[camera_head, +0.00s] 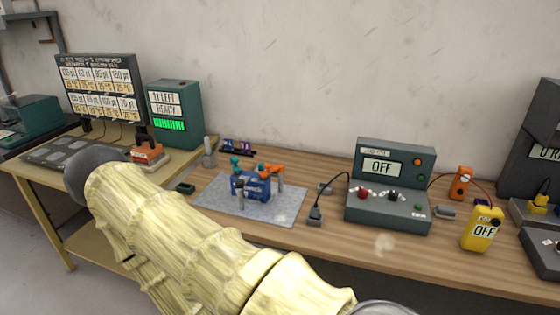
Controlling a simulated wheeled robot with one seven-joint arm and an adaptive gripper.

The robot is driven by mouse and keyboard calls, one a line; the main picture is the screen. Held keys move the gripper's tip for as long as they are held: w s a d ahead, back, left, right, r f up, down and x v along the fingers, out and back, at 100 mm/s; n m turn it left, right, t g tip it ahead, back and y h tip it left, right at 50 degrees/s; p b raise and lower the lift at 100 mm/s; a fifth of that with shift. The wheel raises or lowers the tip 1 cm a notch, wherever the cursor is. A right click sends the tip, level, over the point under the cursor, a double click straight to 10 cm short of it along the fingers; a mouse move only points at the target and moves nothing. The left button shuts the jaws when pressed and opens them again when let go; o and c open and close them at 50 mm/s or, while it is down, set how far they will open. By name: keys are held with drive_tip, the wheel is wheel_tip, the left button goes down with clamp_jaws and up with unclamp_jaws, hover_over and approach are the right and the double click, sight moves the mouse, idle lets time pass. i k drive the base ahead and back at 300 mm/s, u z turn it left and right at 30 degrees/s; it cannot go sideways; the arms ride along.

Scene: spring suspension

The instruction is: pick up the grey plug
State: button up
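A grey plug (315,215) with a black cable stands on the wooden bench (285,164), just left of the green power supply (390,200) whose display reads OFF. The cable arcs up from the plug to the supply. The plug rests right of the grey mat (285,207), apart from it. My arm, in a pale yellow ribbed sleeve, crosses the lower left of the view. Its fingers do not show, so I cannot see my gripper or whether it holds anything.
On the mat sits a blue block (250,187) with orange and teal parts. A yellow meter (482,229) reading OFF stands at the right. Bare wood shows between mat and supply.

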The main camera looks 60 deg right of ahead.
sight(315, 209)
drive_tip(key=i, duration=2.25)
drive_tip(key=z, duration=3.15)
